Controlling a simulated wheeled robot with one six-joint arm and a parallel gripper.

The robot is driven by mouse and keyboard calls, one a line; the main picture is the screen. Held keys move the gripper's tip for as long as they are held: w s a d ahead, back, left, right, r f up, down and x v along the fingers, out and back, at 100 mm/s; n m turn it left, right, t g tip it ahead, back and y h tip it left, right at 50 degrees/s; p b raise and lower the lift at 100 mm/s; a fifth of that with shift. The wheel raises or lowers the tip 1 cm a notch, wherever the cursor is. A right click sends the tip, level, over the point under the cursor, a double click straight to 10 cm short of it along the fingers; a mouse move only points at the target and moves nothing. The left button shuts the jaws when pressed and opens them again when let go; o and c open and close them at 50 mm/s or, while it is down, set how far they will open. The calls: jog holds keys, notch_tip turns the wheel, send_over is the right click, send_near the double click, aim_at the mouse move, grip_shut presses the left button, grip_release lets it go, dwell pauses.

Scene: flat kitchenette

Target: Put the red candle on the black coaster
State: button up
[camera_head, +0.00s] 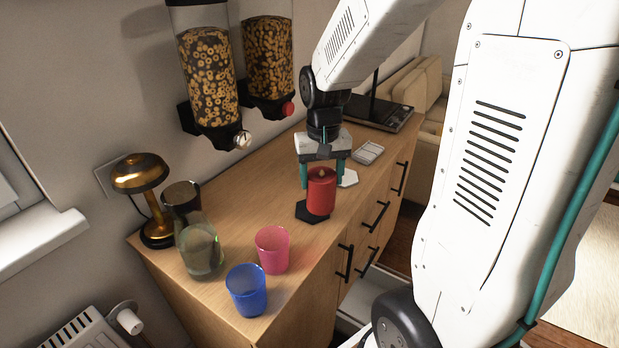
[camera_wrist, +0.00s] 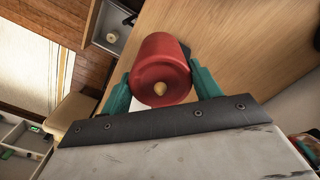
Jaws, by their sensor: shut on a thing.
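The red candle (camera_head: 321,194) is upright between the teal fingers of my gripper (camera_head: 322,178), which is shut on it. The wrist view shows the candle (camera_wrist: 160,62) from above, with its pale wick tip, and a finger on each side. The black coaster (camera_head: 306,213) is a flat hexagon on the wooden counter, directly under and around the candle's base in the head view. A dark corner of the coaster (camera_wrist: 186,48) shows behind the candle in the wrist view. The candle hides the rest, and I cannot tell whether its base touches the coaster.
A pink cup (camera_head: 272,250), a blue cup (camera_head: 246,290), a glass vase (camera_head: 200,250) and a brass lamp (camera_head: 141,175) stand at the near end of the counter (camera_head: 235,205). A white hexagonal coaster (camera_head: 349,178) lies behind the candle. Cereal dispensers (camera_head: 208,80) hang on the wall.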

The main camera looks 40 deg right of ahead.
jog(key=shift+w+d+f, duration=0.15)
jog(key=shift+w+f, duration=0.8)
jog(key=shift+w, duration=0.1)
jog(key=shift+w+d+f, duration=0.1)
jog(key=shift+w+f, duration=0.85)
jog(key=shift+w, duration=0.1)
jog(key=shift+f, duration=0.1)
jog(key=shift+f, duration=0.15)
jog(key=o, duration=1.5)
